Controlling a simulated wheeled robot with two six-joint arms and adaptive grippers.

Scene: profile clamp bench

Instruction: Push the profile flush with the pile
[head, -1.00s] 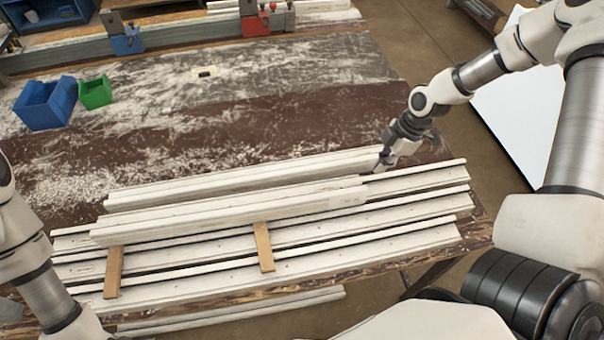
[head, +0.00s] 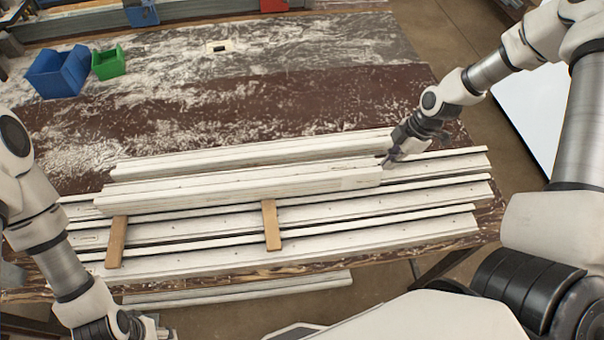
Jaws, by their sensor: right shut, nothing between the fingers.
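A long white profile (head: 240,190) lies on two brown wooden spacer strips, (head: 117,242) and (head: 271,225), above the pile of wider white profiles (head: 370,230). Its right end lies well left of the pile's right ends. Another white profile (head: 250,153) lies just behind it. My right gripper (head: 387,162) is shut and empty at the right end of the upper profile; whether it touches is unclear. My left gripper (head: 158,330) is mostly cut off at the bottom edge, away from the pile, and its fingers cannot be made out.
A blue bin (head: 56,72) and a green bin (head: 107,63) stand at the back left of the dusty bench (head: 250,100). More white profile (head: 240,290) shows below the bench's front edge. The bench middle behind the profiles is clear.

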